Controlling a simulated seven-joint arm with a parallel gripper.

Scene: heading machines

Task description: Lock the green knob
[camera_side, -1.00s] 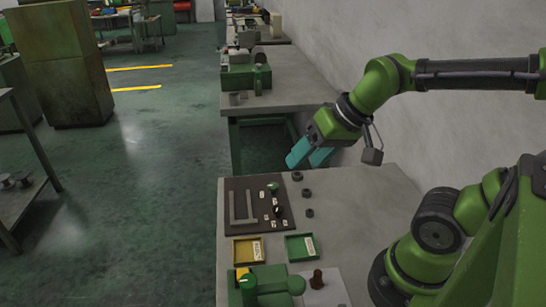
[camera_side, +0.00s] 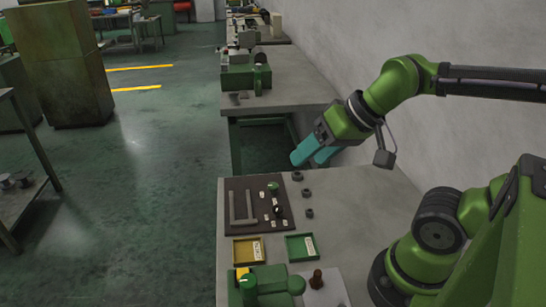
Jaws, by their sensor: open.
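The green knob (camera_side: 273,187) sits near the top right part of a dark brown panel (camera_side: 236,224) on the grey bench. A black knob (camera_side: 279,211) stands just below it, with several small white labels around the two. My gripper (camera_side: 308,160) has teal fingers. It is open and empty, raised above the far end of the bench, up and to the right of the green knob and apart from it. The knob's exact turn position is too small to tell.
Several dark round parts (camera_side: 308,193) lie right of the panel. A yellow tray (camera_side: 248,250) and a green tray (camera_side: 300,247) lie in front of it, with a green machine (camera_side: 265,288) nearer. The bench (camera_side: 360,200) is clear at right, by the wall.

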